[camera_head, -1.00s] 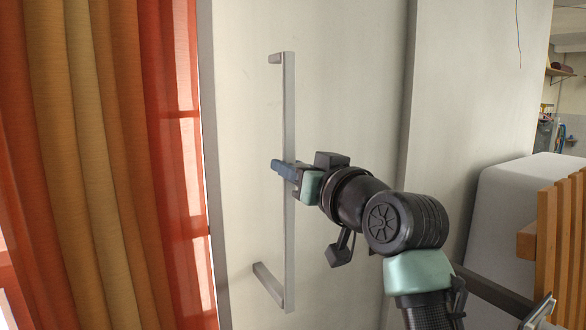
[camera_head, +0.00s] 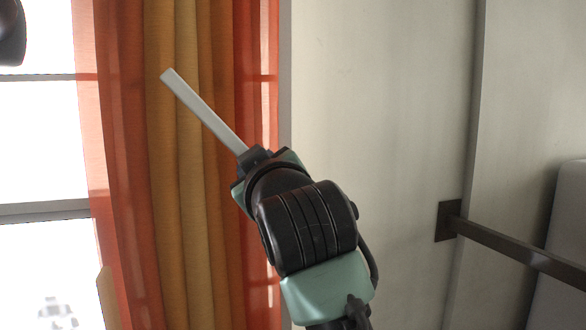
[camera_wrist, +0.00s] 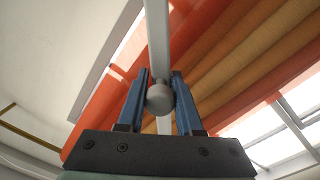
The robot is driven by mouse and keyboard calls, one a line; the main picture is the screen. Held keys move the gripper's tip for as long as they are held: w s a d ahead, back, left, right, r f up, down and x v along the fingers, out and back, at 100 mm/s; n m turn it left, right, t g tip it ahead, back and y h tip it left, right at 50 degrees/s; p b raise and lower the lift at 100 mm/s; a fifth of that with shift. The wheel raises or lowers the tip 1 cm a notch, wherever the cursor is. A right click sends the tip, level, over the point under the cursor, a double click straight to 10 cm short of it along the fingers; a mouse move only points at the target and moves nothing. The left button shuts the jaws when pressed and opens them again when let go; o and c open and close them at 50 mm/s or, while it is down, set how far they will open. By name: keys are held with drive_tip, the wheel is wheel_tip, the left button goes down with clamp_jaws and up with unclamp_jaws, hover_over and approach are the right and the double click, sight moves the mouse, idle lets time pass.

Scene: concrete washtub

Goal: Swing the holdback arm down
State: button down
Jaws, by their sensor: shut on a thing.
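The holdback arm is a straight grey bar (camera_head: 205,111). In the head view it slants up and left from my gripper (camera_head: 257,158), across the front of the curtain. In the wrist view the bar (camera_wrist: 157,40) runs up from between the blue fingers of my gripper (camera_wrist: 160,75), with a round grey knob (camera_wrist: 160,98) between them. My gripper is shut on the bar. My wrist hides the fingers and the lower part of the bar in the head view.
Orange and yellow curtains (camera_head: 185,220) hang behind the bar, beside a bright window (camera_head: 40,150) on the left. A pale wall (camera_head: 380,100) stands to the right, with a dark rail (camera_head: 520,255) on a bracket. The wall area between is clear.

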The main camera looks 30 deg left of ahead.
drive_tip(key=shift+s+a+f+n+y+b, duration=0.1)
drive_tip(key=shift+s+a+f+n+b, duration=1.25)
drive_tip(key=shift+f+b, duration=1.45)
drive_tip(key=shift+s+a+f+n+y+b, duration=0.1)
drive_tip(key=shift+s+a+f+n+b, duration=0.65)
drive_tip(key=shift+f+n+b, duration=1.95)
drive_tip(key=shift+s+a+f+n+y+b, duration=0.1)
drive_tip(key=shift+s+a+f+n+b, duration=1.05)
drive_tip(key=shift+f, duration=2.75)
drive_tip(key=shift+s+d+m+b, duration=0.25)
drive_tip(key=shift+d+m+b, duration=0.15)
drive_tip(key=shift+d+b, duration=0.15)
drive_tip(key=c, duration=0.6)
unclamp_jaws()
